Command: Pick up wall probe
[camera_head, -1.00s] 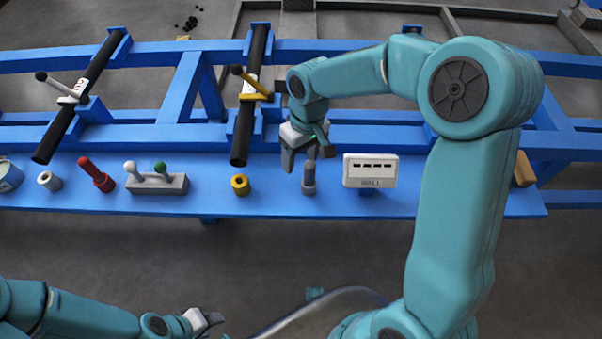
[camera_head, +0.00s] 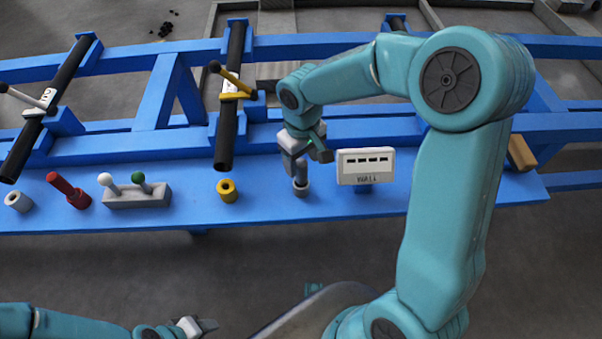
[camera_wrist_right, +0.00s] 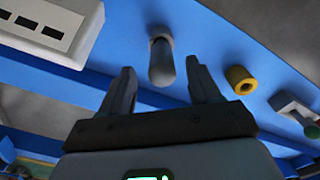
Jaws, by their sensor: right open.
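The wall probe (camera_head: 301,189) looks like a short grey cylinder standing on the blue bench shelf. It also shows in the right wrist view (camera_wrist_right: 161,66), ahead of and between the open fingers. My right gripper (camera_head: 297,168) is just above and at the probe in the head view, and partly covers it. In the wrist view the right gripper (camera_wrist_right: 160,84) is open, with a gap on each side of the probe. My left gripper (camera_head: 203,326) is low at the front, away from the bench, and its jaws are too small to read.
A white display box marked WALL (camera_head: 365,166) stands just right of the probe. A yellow ring-shaped part (camera_head: 227,190), a grey block with white and green knobs (camera_head: 137,195) and a red part (camera_head: 68,189) stand to the left. Black tubes (camera_head: 229,110) rest on the blue frame.

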